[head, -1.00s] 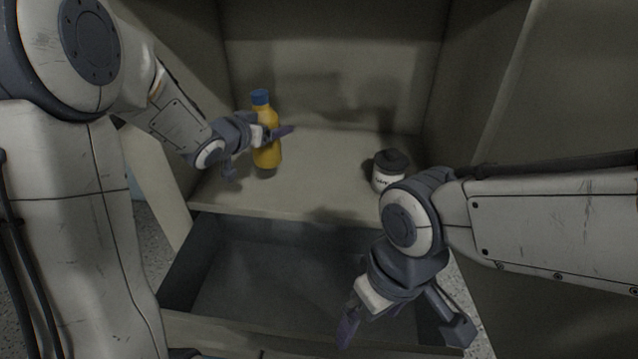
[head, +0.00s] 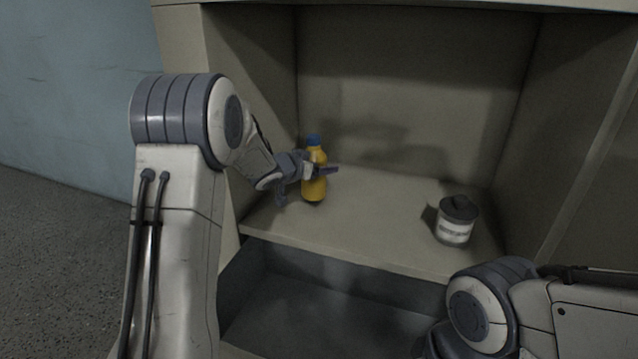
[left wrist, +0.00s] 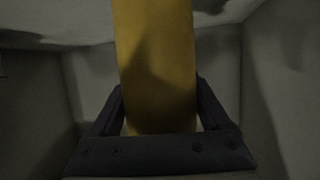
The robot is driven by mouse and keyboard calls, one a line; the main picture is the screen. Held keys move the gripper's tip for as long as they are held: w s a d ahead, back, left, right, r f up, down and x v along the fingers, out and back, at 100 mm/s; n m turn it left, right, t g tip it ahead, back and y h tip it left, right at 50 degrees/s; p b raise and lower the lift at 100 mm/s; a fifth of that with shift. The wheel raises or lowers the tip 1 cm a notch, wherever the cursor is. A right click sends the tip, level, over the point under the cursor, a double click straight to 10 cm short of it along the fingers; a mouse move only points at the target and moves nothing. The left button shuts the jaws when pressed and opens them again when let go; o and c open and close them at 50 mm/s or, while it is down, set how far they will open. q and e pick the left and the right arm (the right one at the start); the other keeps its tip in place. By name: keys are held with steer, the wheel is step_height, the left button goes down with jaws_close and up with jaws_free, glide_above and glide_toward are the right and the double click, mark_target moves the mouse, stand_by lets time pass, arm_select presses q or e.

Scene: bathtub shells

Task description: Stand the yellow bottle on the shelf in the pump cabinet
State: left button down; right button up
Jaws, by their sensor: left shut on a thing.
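The yellow bottle (head: 314,187) with a blue cap is upright inside the cabinet, over the left part of the shelf (head: 360,225). My left gripper (head: 322,171) is shut on the bottle's body, reaching in from the left. In the left wrist view the yellow bottle (left wrist: 157,60) stands between the two dark fingers of the left gripper (left wrist: 160,103). I cannot tell whether its base touches the shelf or hangs just above it. My right arm enters at the lower right, and its fingers are cut off by the bottom edge.
A jar with a dark lid and pale label (head: 455,222) stands on the shelf's right part. The shelf between bottle and jar is clear. An open grey compartment (head: 310,310) lies below. The cabinet's left wall (head: 245,100) is close to my left arm.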

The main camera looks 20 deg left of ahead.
mark_target(319, 178)
arm_select(q)
steer(key=shift+f+b, duration=1.6)
steer(key=shift+f, duration=0.4)
steer(key=shift+r, duration=0.1)
jaws_free()
steer(key=shift+f, duration=0.2)
steer(key=shift+r, duration=0.2)
steer(key=p+v, duration=0.4)
steer(key=v, duration=0.8)
steer(key=shift+f, duration=0.15)
